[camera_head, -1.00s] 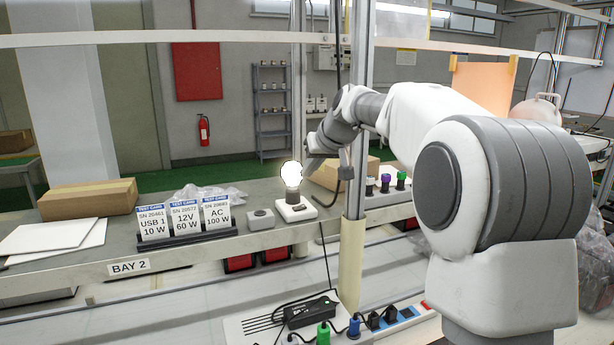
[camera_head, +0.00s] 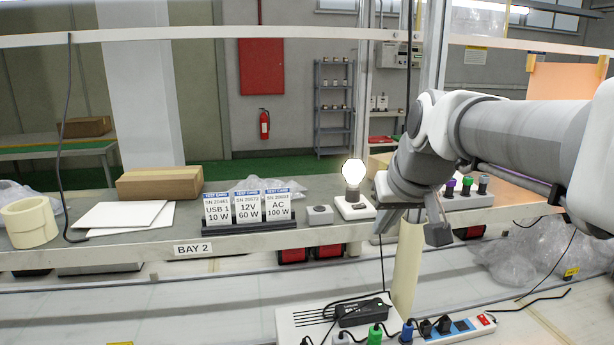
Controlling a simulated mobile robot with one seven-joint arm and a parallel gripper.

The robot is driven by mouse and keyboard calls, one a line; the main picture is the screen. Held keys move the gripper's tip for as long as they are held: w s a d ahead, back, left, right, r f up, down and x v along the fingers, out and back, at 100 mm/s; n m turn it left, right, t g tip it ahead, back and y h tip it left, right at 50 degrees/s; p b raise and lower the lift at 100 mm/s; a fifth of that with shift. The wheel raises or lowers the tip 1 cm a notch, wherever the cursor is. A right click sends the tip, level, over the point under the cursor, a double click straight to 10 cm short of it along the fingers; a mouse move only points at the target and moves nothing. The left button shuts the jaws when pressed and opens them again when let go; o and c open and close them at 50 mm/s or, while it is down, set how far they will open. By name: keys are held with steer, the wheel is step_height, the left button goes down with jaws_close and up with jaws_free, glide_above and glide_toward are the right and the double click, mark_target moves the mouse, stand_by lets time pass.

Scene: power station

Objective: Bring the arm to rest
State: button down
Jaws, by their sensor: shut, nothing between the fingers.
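My gripper (camera_head: 438,233) hangs at the end of my arm, right of the middle of the head view, in front of the bench edge. Its fingers point down and look shut, with nothing held. My arm reaches in from the right edge, with the forearm roughly level and the wrist bent down. The gripper is apart from the lit bulb (camera_head: 353,174), which stands upright on a white base (camera_head: 355,208) to its left. Part of the bench behind my wrist is hidden.
A rack of test cards (camera_head: 248,212), a grey button box (camera_head: 320,214) and a cardboard box (camera_head: 160,182) stand on the bench (camera_head: 120,252). Below lies a power strip (camera_head: 465,330).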

steer(key=s+f, duration=0.5)
steer(key=s, duration=0.4)
steer(key=s+d+f+m+g+h, duration=0.1)
steer(key=s+f, duration=0.4)
steer(key=s, duration=0.5)
steer(key=shift+d, duration=0.2)
